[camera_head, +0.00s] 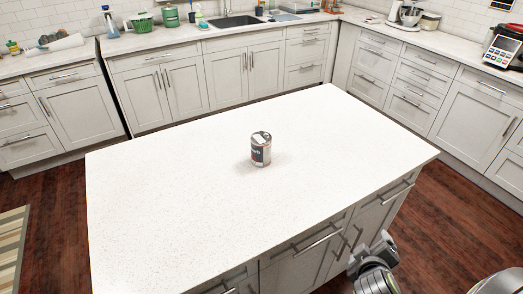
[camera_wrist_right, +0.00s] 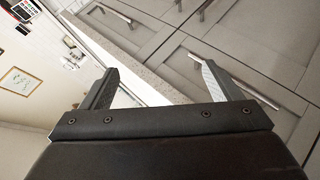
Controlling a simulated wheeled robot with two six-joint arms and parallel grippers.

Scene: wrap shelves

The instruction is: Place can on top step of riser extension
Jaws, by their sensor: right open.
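A small can (camera_head: 260,149) with a dark label and a silvery, partly white top stands upright near the middle of the white island counter (camera_head: 170,215). Nothing touches it. My right gripper (camera_head: 373,264) is low at the right in the head view, beside the island's drawer front and well away from the can. In the right wrist view my right gripper (camera_wrist_right: 161,76) has its two fingers wide apart with nothing between them. My left gripper is not in view. No riser shows in either view.
The island top is bare around the can. Drawer fronts with bar handles (camera_head: 318,238) face my right gripper. Counters along the walls hold a sink (camera_head: 235,20), a spray bottle (camera_head: 110,22), a stand mixer (camera_head: 409,14) and a red device (camera_head: 503,47). Wooden floor surrounds the island.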

